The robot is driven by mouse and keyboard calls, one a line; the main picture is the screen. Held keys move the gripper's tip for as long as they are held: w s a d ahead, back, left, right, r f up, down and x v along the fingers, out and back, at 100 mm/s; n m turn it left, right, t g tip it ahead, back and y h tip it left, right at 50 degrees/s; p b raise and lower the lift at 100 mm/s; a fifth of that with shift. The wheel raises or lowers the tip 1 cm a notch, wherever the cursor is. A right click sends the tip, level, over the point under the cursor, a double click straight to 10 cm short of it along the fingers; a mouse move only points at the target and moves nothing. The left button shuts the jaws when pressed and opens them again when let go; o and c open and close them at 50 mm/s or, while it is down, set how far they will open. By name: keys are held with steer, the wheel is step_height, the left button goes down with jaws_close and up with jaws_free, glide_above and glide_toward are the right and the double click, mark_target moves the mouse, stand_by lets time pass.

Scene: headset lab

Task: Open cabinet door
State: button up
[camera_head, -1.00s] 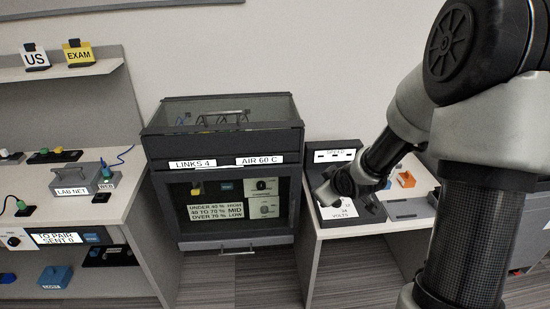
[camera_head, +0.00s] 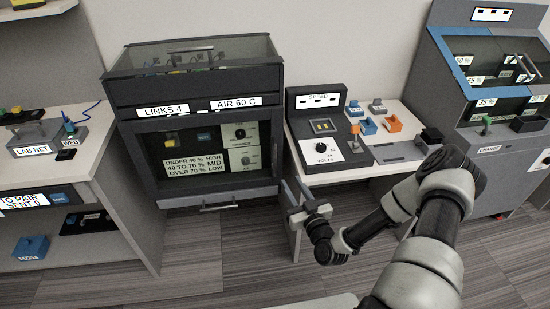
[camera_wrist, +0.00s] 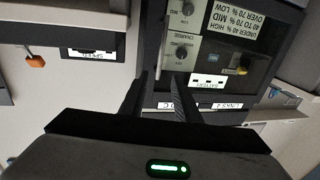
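The dark grey cabinet (camera_head: 122,92) stands against the wall, left of centre in the head view, with the labels "LINKS 4" and "AIR 60 C". Its dark-framed front door (camera_head: 150,187) looks shut, and panels show behind it. The wrist view shows the fingers (camera_wrist: 158,85) apart, with the cabinet front (camera_wrist: 215,60) upside down beyond.
The side table (camera_head: 375,172) right of the cabinet holds a "SPEED" box (camera_head: 317,101) and small coloured blocks. A blue-framed case (camera_head: 456,72) stands at far right. A shelved bench (camera_head: 95,135) is on the left. The striped floor (camera_head: 190,260) before the cabinet is clear.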

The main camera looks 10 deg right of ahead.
steer(key=b, duration=0.2)
glide_above(275, 172)
steer(key=shift+w, duration=0.4)
jaws_close()
